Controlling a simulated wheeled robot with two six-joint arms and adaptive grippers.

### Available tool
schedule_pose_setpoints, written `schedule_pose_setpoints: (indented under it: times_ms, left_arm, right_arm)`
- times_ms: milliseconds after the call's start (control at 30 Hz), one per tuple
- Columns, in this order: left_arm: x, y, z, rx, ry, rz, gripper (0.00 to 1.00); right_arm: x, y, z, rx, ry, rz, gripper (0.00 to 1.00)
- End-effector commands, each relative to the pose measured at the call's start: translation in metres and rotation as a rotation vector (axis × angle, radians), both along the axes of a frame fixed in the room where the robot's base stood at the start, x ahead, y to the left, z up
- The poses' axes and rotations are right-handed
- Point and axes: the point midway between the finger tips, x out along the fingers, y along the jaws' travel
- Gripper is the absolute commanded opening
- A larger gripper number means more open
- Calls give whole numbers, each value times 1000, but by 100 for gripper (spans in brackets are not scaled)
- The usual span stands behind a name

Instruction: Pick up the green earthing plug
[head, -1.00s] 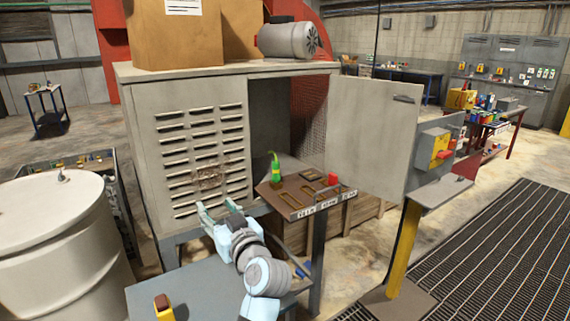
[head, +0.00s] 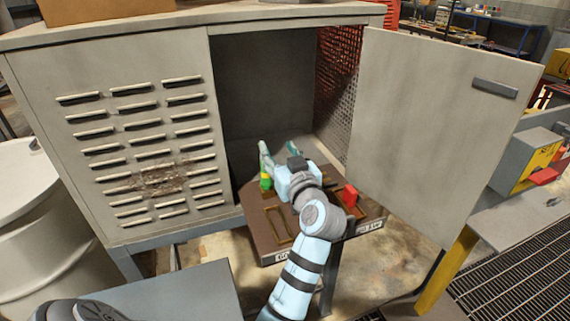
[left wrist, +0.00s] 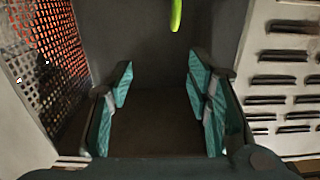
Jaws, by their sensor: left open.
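The green earthing plug (head: 265,182), green with a yellow band, stands at the back left of the brown board (head: 262,228) in front of the open cabinet. My left gripper (head: 278,148) is open and empty. In the head view it reaches over the board, with its fingers just right of and above the plug. In the left wrist view, the tip of the green plug (left wrist: 176,14) hangs in at the top edge, beyond and outside the open fingers (left wrist: 160,88); the rest of it is out of frame. My right gripper is not in view.
The louvred cabinet front (head: 150,150) is at left, and the open cabinet door (head: 430,130) stands close at right. The cabinet inside (head: 265,95) looks empty. A grey table (head: 165,295) is in front.

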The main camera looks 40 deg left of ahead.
Motion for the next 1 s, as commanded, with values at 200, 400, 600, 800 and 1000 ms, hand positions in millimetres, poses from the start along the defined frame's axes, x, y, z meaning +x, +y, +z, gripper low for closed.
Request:
schedule_pose_setpoints:
  times_ms: [200, 400, 600, 800, 1000]
  left_arm:
    - [-6, 0, -50, 2, 5, 0, 46]
    - [7, 10, -76, 4, 2, -2, 46]
    - [28, 40, -75, 4, 4, 0, 46]
    - [43, 62, -78, -1, 3, -1, 46]
    - [43, 62, -79, -1, 3, -2, 41]
  right_arm:
    - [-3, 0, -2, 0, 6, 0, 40]
    - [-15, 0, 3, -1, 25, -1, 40]
    - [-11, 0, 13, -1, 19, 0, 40]
    - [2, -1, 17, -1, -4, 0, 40]
    - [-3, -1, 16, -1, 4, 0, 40]
